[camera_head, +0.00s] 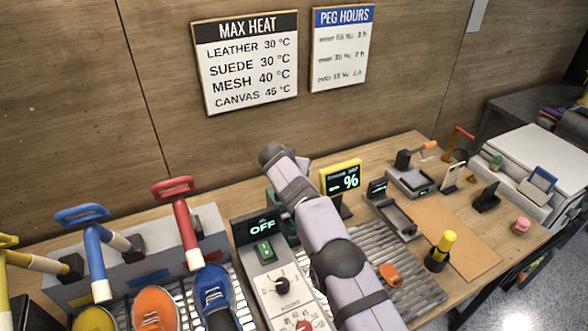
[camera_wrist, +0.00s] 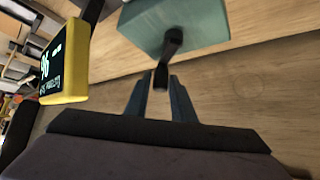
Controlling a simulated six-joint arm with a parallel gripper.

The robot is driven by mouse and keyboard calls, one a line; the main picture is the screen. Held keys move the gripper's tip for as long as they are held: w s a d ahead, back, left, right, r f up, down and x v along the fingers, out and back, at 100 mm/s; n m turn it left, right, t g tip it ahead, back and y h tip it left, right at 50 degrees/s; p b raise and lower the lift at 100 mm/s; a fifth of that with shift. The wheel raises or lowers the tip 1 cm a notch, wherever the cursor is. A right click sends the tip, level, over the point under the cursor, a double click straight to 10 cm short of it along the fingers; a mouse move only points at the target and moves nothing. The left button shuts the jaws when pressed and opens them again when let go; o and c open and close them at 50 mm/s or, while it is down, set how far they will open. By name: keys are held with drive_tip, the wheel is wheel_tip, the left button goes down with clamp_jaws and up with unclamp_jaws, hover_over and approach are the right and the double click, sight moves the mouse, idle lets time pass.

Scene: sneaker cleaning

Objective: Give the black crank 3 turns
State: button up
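The black crank (camera_wrist: 172,42) sticks out from the face of a teal box (camera_wrist: 150,18) in the wrist view. Its arm runs down to a short black handle that points toward my gripper. My gripper (camera_wrist: 160,82) has its two dark fingers on either side of the handle's end, with what looks like a narrow gap at each side. It looks open, and contact is not visible. In the head view my arm hides the gripper and the crank; only part of the teal box (camera_head: 272,199) shows behind the arm.
A yellow-framed display (camera_wrist: 62,62) stands close by, left of the crank in the wrist view; it also shows in the head view (camera_head: 341,178). A control panel reading OFF (camera_head: 262,228) stands left of my arm. Sneakers (camera_head: 213,295) and a grey ribbed mat (camera_head: 405,270) are nearer.

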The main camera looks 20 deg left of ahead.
drive_tip(key=shift+o, duration=0.8)
drive_tip(key=shift+s+r+b, duration=0.15)
drive_tip(key=shift+b, duration=0.35)
drive_tip(key=shift+s+r+b, duration=0.45)
drive_tip(key=shift+s+b, duration=0.15)
drive_tip(key=shift+b, duration=0.45)
drive_tip(key=shift+b+v, duration=1.35)
drive_tip(key=shift+v, duration=1.4)
drive_tip(key=shift+w+d, duration=0.1)
